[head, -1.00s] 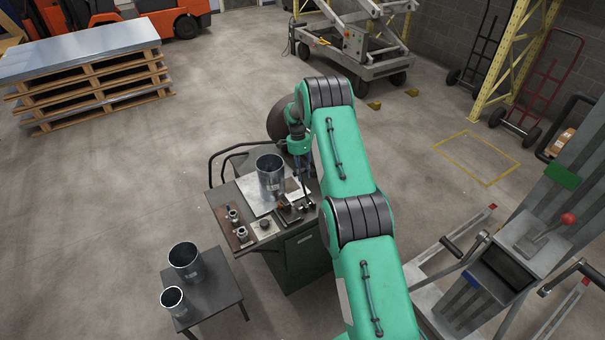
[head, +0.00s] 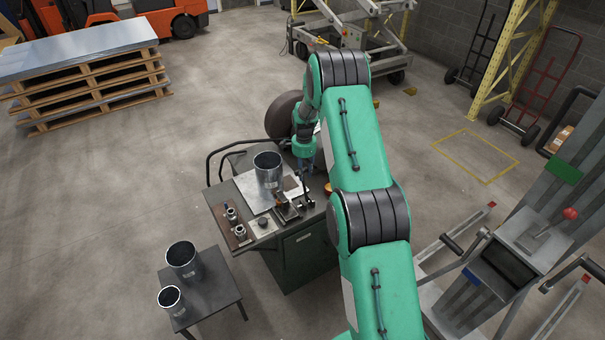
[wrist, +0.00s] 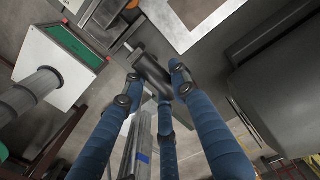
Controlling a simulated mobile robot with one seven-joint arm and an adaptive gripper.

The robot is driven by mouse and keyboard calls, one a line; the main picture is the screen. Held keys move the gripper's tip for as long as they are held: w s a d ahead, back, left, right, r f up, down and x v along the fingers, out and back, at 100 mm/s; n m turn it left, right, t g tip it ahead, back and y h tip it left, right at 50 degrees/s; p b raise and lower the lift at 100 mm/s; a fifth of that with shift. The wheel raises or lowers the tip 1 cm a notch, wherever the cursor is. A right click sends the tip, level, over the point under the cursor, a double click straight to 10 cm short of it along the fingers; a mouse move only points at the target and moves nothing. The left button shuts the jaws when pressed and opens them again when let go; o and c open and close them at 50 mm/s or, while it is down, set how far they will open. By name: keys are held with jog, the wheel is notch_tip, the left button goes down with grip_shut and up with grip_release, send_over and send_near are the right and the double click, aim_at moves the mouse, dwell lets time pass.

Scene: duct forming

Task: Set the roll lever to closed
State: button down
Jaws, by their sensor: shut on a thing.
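My gripper (wrist: 157,84) has blue fingers closed around a dark grey cylindrical grip (wrist: 149,68), which looks like the roll lever's handle. A short bright rod (wrist: 129,47) shows at the grip's far end. The fingers hide part of the grip, and I cannot read the lever's open or closed position. In the head view my gripper (head: 308,172) points down over the back right part of the dark workbench (head: 222,194), and the lever is too small to make out there.
A metal cylinder (head: 268,172) stands on a pale sheet on the bench, left of my gripper. Small fittings (head: 236,222) sit at the bench's front left. Two metal cylinders (head: 184,261) (head: 171,298) stand on a low side table (head: 215,287).

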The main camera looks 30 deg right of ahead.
jog(key=s+f+t+b, duration=0.2)
jog(key=s+b, duration=0.4)
jog(key=s, duration=0.2)
jog(key=s+f+t+b, duration=0.1)
jog(key=s+t+b, duration=0.1)
jog(key=s+b, duration=0.5)
jog(key=shift+s+f, duration=0.4)
jog(key=shift+s, duration=0.05)
dwell(0.8)
jog(key=c, duration=1.4)
grip_release()
jog(key=shift+f, duration=0.1)
jog(key=shift+o, duration=0.2)
jog(key=shift+w+r, duration=0.1)
jog(key=shift+r, duration=0.1)
jog(key=v, duration=1.2)
